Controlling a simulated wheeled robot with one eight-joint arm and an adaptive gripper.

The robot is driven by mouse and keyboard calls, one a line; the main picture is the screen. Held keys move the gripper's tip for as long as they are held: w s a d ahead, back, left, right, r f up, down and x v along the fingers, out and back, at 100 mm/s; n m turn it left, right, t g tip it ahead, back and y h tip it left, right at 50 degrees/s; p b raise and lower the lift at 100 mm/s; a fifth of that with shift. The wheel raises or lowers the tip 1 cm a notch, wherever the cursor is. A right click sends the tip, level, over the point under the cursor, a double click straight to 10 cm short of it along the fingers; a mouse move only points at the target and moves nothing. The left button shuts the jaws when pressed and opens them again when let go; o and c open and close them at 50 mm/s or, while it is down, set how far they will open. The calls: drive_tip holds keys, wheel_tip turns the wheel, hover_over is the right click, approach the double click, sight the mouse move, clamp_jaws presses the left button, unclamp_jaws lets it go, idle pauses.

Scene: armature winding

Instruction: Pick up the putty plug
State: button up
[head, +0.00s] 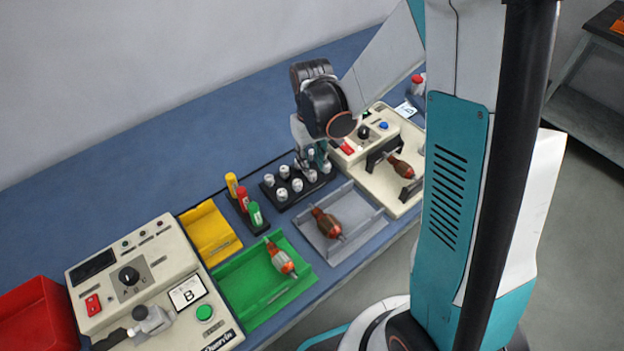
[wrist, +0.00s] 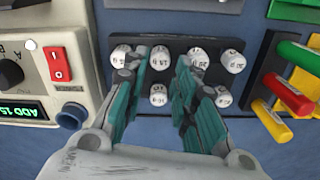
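Several small white labelled plugs (wrist: 158,94) stand in two rows in a black rack (wrist: 176,46); the labels are too small to read surely, so I cannot tell which is the named putty plug. In the head view the rack (head: 268,190) is mid-bench with its plugs (head: 283,195). My gripper (wrist: 173,62) is over the rack, its teal fingers apart with nothing held. One front-row plug shows between the fingers, and far-row plugs show by the fingertips. In the head view my gripper (head: 312,160) is at the rack's right end, partly hiding it.
A beige machine (wrist: 48,70) with a lit display reading "ADD 15" stands close left of the rack in the wrist view. Coloured cylinders (wrist: 288,92) stand to the right. In the head view, grey (head: 365,232) and green (head: 245,305) trays hold armatures. Clear bench lies behind the rack.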

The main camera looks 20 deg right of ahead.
wheel_tip(320, 180, down, 5)
drive_tip(key=shift+r+b, duration=0.1)
drive_tip(key=shift+b, duration=1)
drive_tip(key=shift+s, duration=0.1)
drive_tip(key=shift+c, duration=0.2)
drive_tip(key=c, duration=0.4)
drive_tip(key=shift+c, duration=0.2)
drive_tip(key=shift+r, duration=0.15)
